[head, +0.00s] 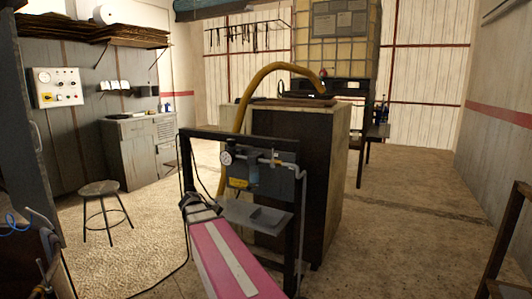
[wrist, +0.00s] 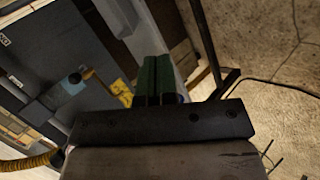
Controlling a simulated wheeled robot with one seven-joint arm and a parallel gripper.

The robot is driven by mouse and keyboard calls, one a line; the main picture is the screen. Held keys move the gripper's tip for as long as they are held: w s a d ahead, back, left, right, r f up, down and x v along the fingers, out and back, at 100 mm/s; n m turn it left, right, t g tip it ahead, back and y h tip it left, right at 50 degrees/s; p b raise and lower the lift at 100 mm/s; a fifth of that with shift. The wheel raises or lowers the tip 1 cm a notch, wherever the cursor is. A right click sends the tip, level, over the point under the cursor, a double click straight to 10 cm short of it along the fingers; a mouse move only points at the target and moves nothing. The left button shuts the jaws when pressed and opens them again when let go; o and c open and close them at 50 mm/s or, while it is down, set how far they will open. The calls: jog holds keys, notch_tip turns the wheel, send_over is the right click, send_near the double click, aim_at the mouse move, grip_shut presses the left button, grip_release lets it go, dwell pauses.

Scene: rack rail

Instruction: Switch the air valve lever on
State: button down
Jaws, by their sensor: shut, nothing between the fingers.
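The air panel (head: 280,187) hangs on a dark upright frame, with a round gauge (head: 226,158), a blue part (head: 254,172) and piping. A small yellow piece (head: 238,183) shows low on the panel's left side. A small orange-brown piece (head: 276,162) sits at the right end of the piping. I cannot tell which is the valve lever, or its position. In the wrist view, a yellow piece (wrist: 103,85) lies left of my gripper's green fingertips (wrist: 154,80). The fingers are shut and empty, apart from it.
A grey tray shelf (head: 240,213) sticks out below the panel. A tall dark cabinet (head: 325,190) stands behind the frame, with a yellow hose (head: 262,78) arching over it. A stool (head: 101,187) stands at left.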

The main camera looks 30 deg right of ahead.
jog(key=w+d+r+h, duration=0.2)
jog(key=d+r+h, duration=0.1)
jog(key=r, duration=0.5)
jog(key=w+d+r+m+g+h, duration=0.1)
jog(key=d+r, duration=0.3)
jog(key=r, duration=0.5)
jog(key=w+d+r+m+g+h, duration=0.1)
jog(key=w+d+r+h, duration=0.2)
jog(key=r, duration=0.6)
jog(key=shift+d+r+h, duration=0.15)
jog(key=shift+d+h, duration=0.55)
jog(key=shift+h, duration=0.1)
jog(key=s+d, duration=0.3)
jog(key=d, duration=0.9)
jog(key=shift+s+d, duration=0.3)
jog(key=shift+s, duration=0.1)
